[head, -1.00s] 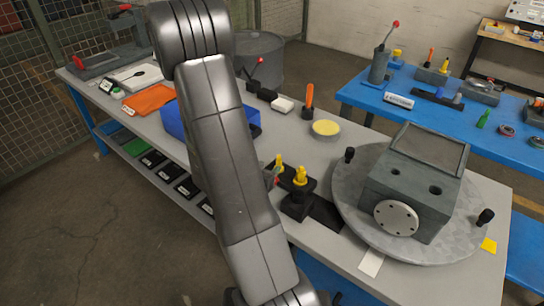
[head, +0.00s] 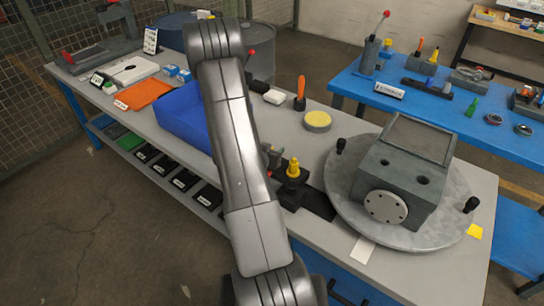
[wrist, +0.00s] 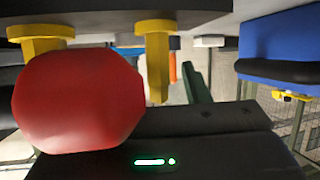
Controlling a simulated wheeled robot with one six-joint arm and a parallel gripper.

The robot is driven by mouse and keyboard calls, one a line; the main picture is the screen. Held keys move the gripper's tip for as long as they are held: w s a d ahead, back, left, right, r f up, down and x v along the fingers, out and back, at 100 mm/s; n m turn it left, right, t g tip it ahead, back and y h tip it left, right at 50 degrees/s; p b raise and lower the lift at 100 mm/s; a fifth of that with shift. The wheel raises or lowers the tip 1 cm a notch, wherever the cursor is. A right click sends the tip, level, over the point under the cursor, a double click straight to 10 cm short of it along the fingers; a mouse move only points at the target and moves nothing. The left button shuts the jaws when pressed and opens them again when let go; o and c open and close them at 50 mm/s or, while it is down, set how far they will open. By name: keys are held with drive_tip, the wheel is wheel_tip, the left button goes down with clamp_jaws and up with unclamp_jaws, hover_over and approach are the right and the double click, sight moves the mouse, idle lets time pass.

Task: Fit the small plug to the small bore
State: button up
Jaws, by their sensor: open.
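A yellow plug (head: 293,168) stands upright on a black stand (head: 292,194) beside the turntable. In the wrist view, which looks upside down, two yellow plugs show: one with a wide hexagonal head (wrist: 40,36) at left and a slimmer one (wrist: 157,65) at right. I cannot tell which is the small one. Two dark bores, a left one (head: 385,162) and a right one (head: 423,181), open in the grey block; their sizes look close.
A large red rounded thing (wrist: 78,100) sits close to the wrist camera, partly covering the left plug. The block (head: 405,178) rests on a round turntable (head: 345,195) with black knobs. A blue bin (head: 184,122), orange-handled tool (head: 300,90) and yellow-topped disc (head: 317,120) stand on the bench.

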drive_tip(key=shift+w+d+f, duration=0.25)
drive_tip(key=shift+w+d, duration=0.05)
drive_tip(key=shift+w, duration=0.25)
clamp_jaws()
drive_tip(key=shift+r, duration=0.15)
wheel_tip(320, 180, up, 9)
drive_tip(key=s+d+r+m+g+h+p, duration=0.1)
drive_tip(key=s+d+r+m+g+h, duration=0.15)
drive_tip(key=d+r, duration=0.45)
drive_tip(key=s+d+r+m+g+h+p, duration=0.1)
drive_tip(key=s+d+r+m+h+p, duration=0.15)
drive_tip(key=d, duration=0.75)
drive_tip(key=s+d+r+m+g+h+p, duration=0.1)
drive_tip(key=s+d+r+m+g, duration=0.2)
drive_tip(key=s+d, duration=0.3)
drive_tip(key=s+d+r+m+g+h+p, duration=0.1)
drive_tip(key=s+d+r+m+g, duration=0.3)
drive_tip(key=d, duration=0.5)
drive_tip(key=s, duration=0.2)
drive_tip(key=shift+s+d+r+h, duration=0.3)
drive_tip(key=shift+s+d+h, duration=0.05)
drive_tip(key=shift+h, duration=0.05)
drive_tip(key=shift+g, duration=0.25)
